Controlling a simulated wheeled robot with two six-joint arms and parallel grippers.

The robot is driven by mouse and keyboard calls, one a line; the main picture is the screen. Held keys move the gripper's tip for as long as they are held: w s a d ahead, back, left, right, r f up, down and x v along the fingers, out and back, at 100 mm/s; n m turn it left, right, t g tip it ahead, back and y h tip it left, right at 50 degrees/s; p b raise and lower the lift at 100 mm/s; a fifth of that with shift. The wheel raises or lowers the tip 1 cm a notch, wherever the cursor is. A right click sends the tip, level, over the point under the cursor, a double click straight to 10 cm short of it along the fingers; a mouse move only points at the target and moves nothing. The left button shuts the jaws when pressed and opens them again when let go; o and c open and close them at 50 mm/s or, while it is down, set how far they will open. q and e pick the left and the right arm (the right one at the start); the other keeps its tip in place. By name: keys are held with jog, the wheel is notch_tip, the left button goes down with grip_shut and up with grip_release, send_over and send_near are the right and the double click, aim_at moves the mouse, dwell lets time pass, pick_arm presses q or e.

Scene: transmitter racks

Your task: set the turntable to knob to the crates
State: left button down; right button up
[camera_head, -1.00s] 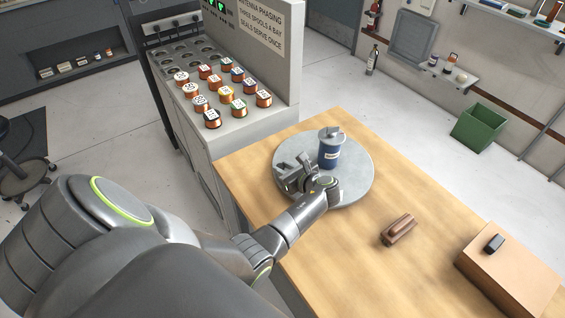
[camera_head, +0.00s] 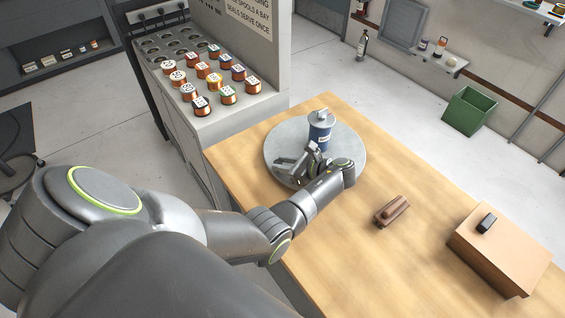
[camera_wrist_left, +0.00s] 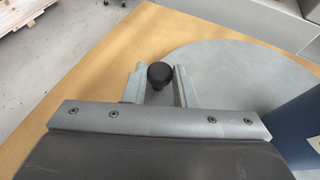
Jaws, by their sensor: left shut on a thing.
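The turntable (camera_head: 351,160) is a round grey disc on the wooden table. A blue canister (camera_head: 319,135) with a grey lid stands upright on it. My left gripper (camera_head: 287,165) is low over the near-left part of the disc, beside the canister. In the left wrist view the gripper (camera_wrist_left: 160,88) is shut on a round black knob (camera_wrist_left: 159,74) close to the disc's edge. The canister shows at the right edge there (camera_wrist_left: 295,130). My right gripper is not in view.
A brown block (camera_head: 392,211) lies on the table to the right. A tan box (camera_head: 500,250) with a small black object on top is at the table's right end. A rack of copper spools (camera_head: 205,80) stands at the left. A green crate (camera_head: 469,111) is on the floor.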

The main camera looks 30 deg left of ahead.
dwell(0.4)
pick_arm(q)
jog(key=c, duration=1.2)
grip_release()
jog(key=shift+d, duration=0.15)
jog(key=s+b+v, duration=0.1)
jog(key=b+v, duration=0.2)
jog(key=v, duration=1.4)
jog(key=shift+w+r, duration=0.2)
jog(key=shift+w, duration=0.25)
